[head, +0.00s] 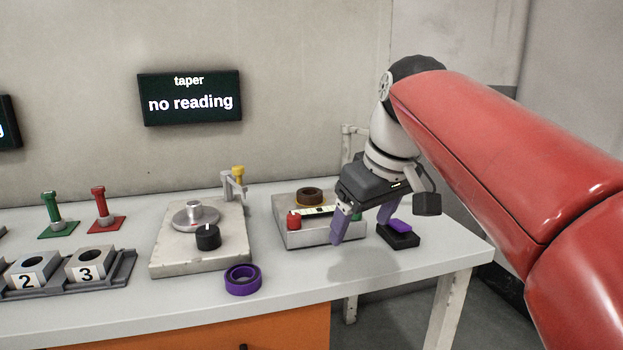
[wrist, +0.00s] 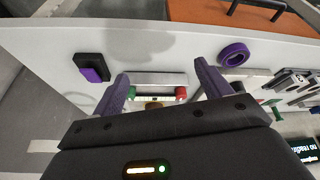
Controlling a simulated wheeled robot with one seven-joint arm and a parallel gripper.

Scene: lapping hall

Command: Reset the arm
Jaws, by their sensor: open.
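My gripper (head: 362,222) hangs from the arm over the right part of the table, its purple fingers pointing down. It is open, and nothing shows between its fingers in the wrist view (wrist: 160,90). In the head view it is in front of the right part of a grey device with a red button (head: 294,220), a bright strip and a brown ring (head: 310,196) on top. The wrist view shows this device beyond and between the fingers, with its red and green buttons. The gripper hides part of the device in the head view.
A black block with a purple top (head: 399,235) sits right of the gripper. A purple ring (head: 242,280) lies near the front edge. A stone-coloured plate (head: 170,258) bears a spindle and black knob. Numbered holders (head: 85,266) stand left. A wall screen (head: 190,97) reads "taper no reading".

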